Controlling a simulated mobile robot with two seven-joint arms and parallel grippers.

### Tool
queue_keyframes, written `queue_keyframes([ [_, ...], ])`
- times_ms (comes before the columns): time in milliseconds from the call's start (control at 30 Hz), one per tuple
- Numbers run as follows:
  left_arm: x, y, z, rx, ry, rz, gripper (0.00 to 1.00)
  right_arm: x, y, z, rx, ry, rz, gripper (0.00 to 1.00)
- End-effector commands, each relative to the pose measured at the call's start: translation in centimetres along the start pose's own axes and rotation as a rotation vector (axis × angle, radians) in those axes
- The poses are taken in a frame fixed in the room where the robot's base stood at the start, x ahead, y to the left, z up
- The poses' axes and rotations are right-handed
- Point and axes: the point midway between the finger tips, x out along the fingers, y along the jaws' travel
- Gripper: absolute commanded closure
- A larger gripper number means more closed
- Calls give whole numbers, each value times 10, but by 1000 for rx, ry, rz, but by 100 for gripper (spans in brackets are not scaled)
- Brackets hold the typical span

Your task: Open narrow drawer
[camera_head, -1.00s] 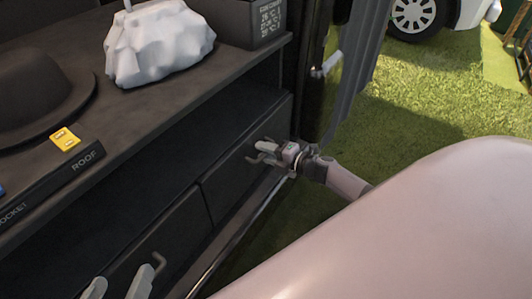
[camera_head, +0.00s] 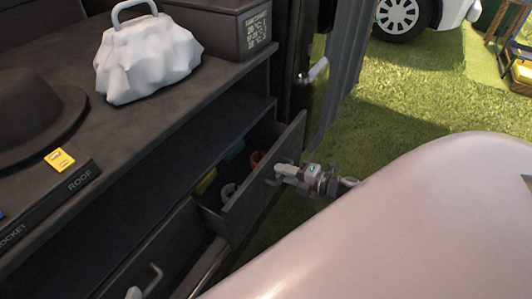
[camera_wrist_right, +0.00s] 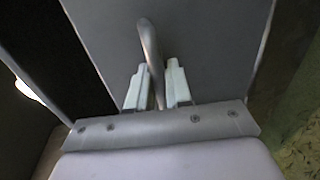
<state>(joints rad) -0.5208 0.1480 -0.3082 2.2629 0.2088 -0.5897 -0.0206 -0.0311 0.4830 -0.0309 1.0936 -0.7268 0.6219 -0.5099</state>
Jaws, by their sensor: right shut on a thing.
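The narrow drawer (camera_head: 258,185) is at the right end of the dark cabinet and stands partly open in the head view. Several items show inside it. My right gripper (camera_head: 283,172) is at its front, shut on the metal drawer handle (camera_head: 269,182). In the right wrist view the handle (camera_wrist_right: 150,45) passes between the two pale fingers of the right gripper (camera_wrist_right: 157,84).
The cabinet top (camera_head: 190,105) carries a white crumpled bag (camera_head: 145,60), a dark hat (camera_head: 35,110), a dark box (camera_head: 225,30) and a yellow item (camera_head: 59,159). The wider drawer (camera_head: 170,255) on the left looks closed. Grass (camera_head: 400,110) lies open to the right.

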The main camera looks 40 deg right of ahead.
Motion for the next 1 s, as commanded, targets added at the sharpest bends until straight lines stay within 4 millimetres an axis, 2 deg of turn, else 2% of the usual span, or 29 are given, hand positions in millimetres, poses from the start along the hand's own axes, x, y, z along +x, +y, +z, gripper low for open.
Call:
queue_keyframes([
  [33, -3, -1, -4, 10, -3, -9, 4, -17, -2, 0, 1, 0, -6, 100],
  [200, -8, -5, -5, 41, -12, -36, 4, -63, -12, 0, 0, -1, -5, 100],
  [500, -13, -9, -6, 72, -21, -63, 4, -133, -28, 0, -1, -2, -2, 100],
  [700, -14, -10, -8, 81, -21, -69, 4, -164, -34, 1, -2, -2, -1, 100],
  [1000, -15, -11, -8, 87, -22, -74, 4, -182, -38, 2, -2, -3, 2, 100],
])
